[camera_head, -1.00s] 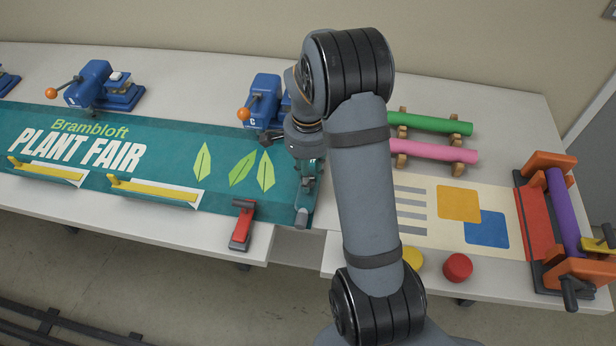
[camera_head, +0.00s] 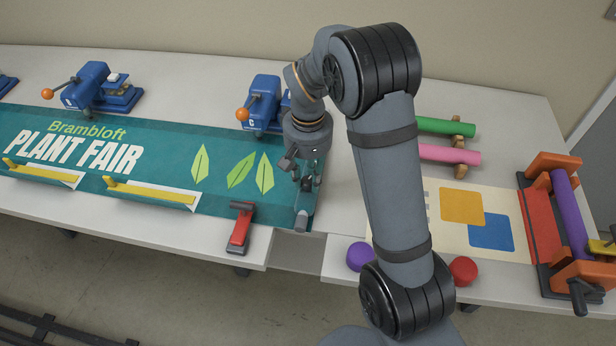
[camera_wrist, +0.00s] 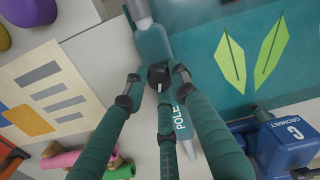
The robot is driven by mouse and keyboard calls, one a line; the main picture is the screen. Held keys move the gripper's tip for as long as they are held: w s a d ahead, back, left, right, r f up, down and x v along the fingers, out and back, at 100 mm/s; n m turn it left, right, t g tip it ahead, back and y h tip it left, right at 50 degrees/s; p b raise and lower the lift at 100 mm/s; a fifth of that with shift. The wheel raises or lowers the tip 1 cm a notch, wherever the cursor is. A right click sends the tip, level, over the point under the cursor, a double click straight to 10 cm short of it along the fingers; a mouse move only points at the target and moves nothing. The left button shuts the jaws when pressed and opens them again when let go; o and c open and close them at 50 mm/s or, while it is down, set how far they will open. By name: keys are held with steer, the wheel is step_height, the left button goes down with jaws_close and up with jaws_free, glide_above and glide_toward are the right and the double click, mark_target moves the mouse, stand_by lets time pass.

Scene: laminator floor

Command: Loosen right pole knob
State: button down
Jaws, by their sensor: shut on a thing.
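The right pole knob (camera_wrist: 158,75) is a small black knob with a pale mark. It sits on a teal pole clamp (camera_wrist: 152,45) labelled POLE, at the right end of the green Plant Fair banner (camera_head: 130,150). My gripper (camera_wrist: 157,82) is shut on the knob, with its teal-sleeved fingers around it. In the head view my gripper (camera_head: 307,182) reaches down at the banner's right edge, above the grey pole end (camera_head: 301,220). The knob is mostly hidden there by the fingers.
A blue grommet press C (camera_head: 262,105) stands just behind my wrist. A red-handled tool (camera_head: 240,228) lies left of the pole end. Green (camera_head: 445,127) and pink (camera_head: 455,156) rolls, a purple cap (camera_head: 360,257) and a red cap (camera_head: 464,270) are to the right.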

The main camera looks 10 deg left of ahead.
mark_target(308, 180)
steer(key=shift+n, duration=2)
steer(key=c, duration=1.4)
jaws_free()
step_height(308, 180, up, 12)
